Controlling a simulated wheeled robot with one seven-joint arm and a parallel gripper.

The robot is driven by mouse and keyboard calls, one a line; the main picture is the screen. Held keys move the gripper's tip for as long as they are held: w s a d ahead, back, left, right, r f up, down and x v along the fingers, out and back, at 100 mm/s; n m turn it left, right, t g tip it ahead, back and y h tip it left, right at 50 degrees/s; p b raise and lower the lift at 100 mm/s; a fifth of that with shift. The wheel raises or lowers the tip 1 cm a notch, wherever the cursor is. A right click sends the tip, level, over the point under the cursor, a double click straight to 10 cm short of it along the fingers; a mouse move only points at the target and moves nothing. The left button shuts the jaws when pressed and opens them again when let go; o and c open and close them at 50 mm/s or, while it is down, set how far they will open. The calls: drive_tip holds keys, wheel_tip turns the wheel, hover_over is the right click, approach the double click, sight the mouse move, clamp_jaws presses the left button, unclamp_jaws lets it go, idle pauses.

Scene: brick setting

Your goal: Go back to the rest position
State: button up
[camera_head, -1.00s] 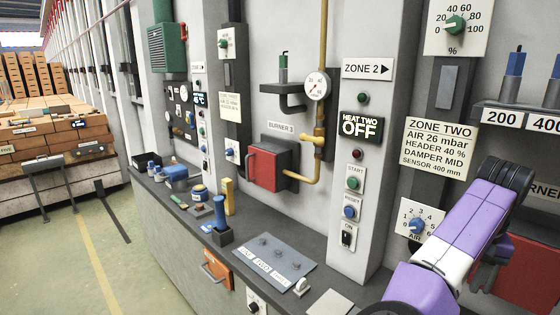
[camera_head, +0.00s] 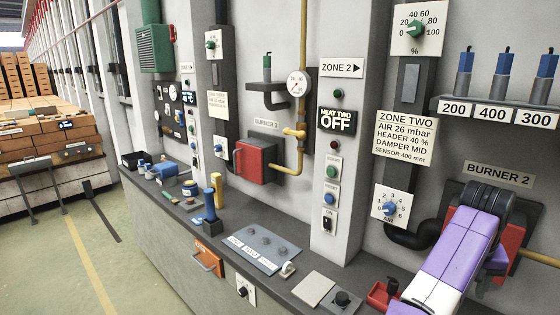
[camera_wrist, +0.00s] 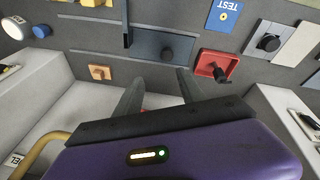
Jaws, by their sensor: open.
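My gripper (camera_wrist: 160,92) shows in the wrist view with its two dark fingers apart and nothing between them. In the head view my purple and white arm reaches in from the lower right, in front of the red Burner 2 box (camera_head: 512,240). My fingers cannot be made out there.
The long dark counter (camera_head: 215,240) carries small jars, blue and yellow pieces, and a grey plate (camera_head: 255,246). The wall holds panels, yellow pipes, the Burner 3 box (camera_head: 257,160) and a labelled shelf (camera_head: 480,107) with blue-topped cylinders. Open floor (camera_head: 75,265) lies at the left.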

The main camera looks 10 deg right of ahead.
drive_tip(key=s+d+f+n+t+h, duration=0.4)
drive_tip(key=s+d+f+h, duration=0.4)
drive_tip(key=s+a+f+n+t+y, duration=0.35)
drive_tip(key=s+a, duration=0.35)
drive_tip(key=a, duration=0.4)
drive_tip(key=s+a+f+n+t+y, duration=0.25)
drive_tip(key=s+a+t, duration=0.3)
drive_tip(key=a, duration=0.45)
drive_tip(key=s+a+r+m+y, duration=0.25)
drive_tip(key=s+a+r, duration=0.25)
drive_tip(key=s+a, duration=0.3)
drive_tip(key=s+a+r+m+y, duration=0.1)
drive_tip(key=s+a+r+y, duration=0.25)
drive_tip(key=s+a, duration=0.5)
wheel_tip(320, 180, down, 10)
drive_tip(key=h+b, duration=0.1)
drive_tip(key=b, duration=0.9)
drive_tip(key=shift+d+r+t, duration=0.15)
drive_tip(key=shift+r+t, duration=0.1)
drive_tip(key=shift+t, duration=0.05)
drive_tip(key=shift+s, duration=0.1)
idle(1.6)
